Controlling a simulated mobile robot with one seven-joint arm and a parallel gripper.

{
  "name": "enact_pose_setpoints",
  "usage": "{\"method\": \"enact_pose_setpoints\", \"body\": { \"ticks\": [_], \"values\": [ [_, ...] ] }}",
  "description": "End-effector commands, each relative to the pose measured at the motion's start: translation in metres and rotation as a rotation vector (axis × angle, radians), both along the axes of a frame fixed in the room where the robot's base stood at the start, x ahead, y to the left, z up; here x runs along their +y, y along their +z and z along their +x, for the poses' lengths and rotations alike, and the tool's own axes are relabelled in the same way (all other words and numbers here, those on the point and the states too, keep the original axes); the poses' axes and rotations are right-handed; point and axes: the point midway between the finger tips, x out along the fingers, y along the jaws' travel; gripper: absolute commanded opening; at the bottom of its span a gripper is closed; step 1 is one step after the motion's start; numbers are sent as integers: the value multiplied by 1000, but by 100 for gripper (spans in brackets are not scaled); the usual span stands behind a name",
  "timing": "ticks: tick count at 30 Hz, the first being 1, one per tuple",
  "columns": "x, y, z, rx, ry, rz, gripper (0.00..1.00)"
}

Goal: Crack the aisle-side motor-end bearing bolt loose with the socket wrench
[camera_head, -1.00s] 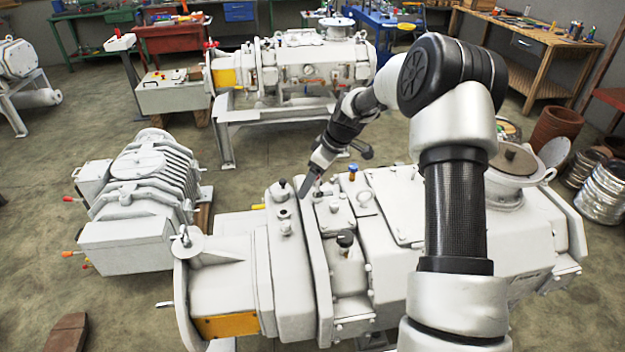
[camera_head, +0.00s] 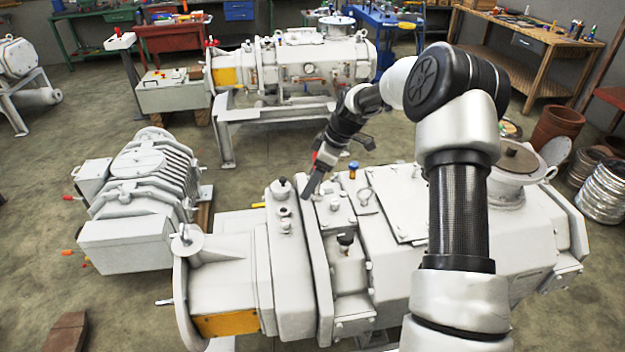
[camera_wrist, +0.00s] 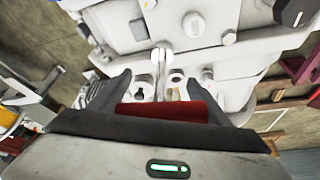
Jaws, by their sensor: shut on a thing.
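My gripper (camera_head: 308,190) is over the motor-end part of the pale grey screw vacuum pump (camera_head: 370,230), close above its top in the head view. In the wrist view its two dark fingers (camera_wrist: 157,80) stand on either side of a red piece (camera_wrist: 165,112), which looks like the socket wrench's handle. A thin metal shank (camera_wrist: 158,70) runs from between the fingers toward the housing. Bolt heads show on the housing in the wrist view, one at upper middle (camera_wrist: 193,25) and one at right (camera_wrist: 229,38). I cannot tell which is the bearing bolt, or whether the socket is on one.
A second pump (camera_head: 310,65) stands behind on a frame, and a ribbed unit (camera_head: 145,185) stands at left. Open floor lies between them.

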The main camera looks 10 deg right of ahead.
Motion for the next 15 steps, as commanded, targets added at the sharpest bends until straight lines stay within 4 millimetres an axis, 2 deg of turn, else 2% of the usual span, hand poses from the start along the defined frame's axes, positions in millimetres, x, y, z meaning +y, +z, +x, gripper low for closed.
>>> {"method": "enact_pose_setpoints", "body": {
  "ticks": [15],
  "values": [
    [0,34,1,-3,-2,0,31]
  ]
}}
